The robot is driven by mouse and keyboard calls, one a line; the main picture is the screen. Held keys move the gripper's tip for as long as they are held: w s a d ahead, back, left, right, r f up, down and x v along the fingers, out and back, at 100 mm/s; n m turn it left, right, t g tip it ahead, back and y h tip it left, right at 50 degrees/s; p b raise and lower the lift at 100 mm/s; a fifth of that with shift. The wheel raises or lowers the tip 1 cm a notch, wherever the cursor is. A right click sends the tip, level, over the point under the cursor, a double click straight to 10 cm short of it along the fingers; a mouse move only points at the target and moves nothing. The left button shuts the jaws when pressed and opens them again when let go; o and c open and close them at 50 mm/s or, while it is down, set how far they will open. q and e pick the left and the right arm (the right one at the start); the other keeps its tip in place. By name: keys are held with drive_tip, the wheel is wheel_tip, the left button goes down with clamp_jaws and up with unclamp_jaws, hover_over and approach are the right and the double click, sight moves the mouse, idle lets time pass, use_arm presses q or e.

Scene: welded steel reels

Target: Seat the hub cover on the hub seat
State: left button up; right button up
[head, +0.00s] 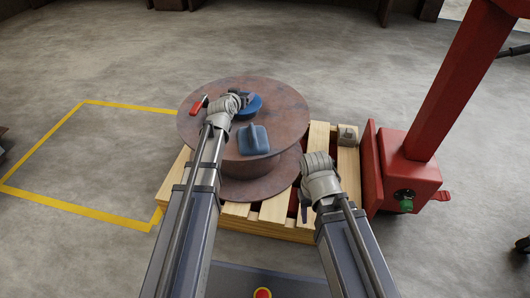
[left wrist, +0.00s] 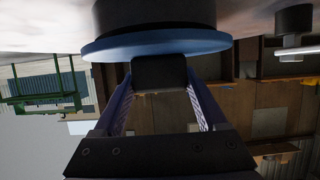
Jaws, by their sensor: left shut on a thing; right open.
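The hub cover is a blue disc (head: 250,107) with a dark block grip (left wrist: 159,73). My left gripper (head: 246,98) is shut on that grip, over the middle of the rusty reel (head: 290,115). In the left wrist view the gripper's two fingers (left wrist: 160,88) flank the grip, and the blue rim (left wrist: 155,43) lies against a dark cylinder (left wrist: 155,14). I cannot tell whether that cylinder is the hub seat or part of the cover. The hub seat is otherwise hidden under cover and gripper. My right gripper (head: 304,203) is open and empty beside the pallet's front right.
The reel lies flat on a wooden pallet (head: 275,209). A red post with base (head: 412,178) stands right. Floor inside the yellow lines (head: 88,206) is clear.

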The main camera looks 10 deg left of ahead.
use_arm(q)
drive_tip(key=shift+f+b, duration=0.4)
drive_tip(key=shift+f, duration=0.05)
idle(0.5)
drive_tip(key=o, duration=1.4)
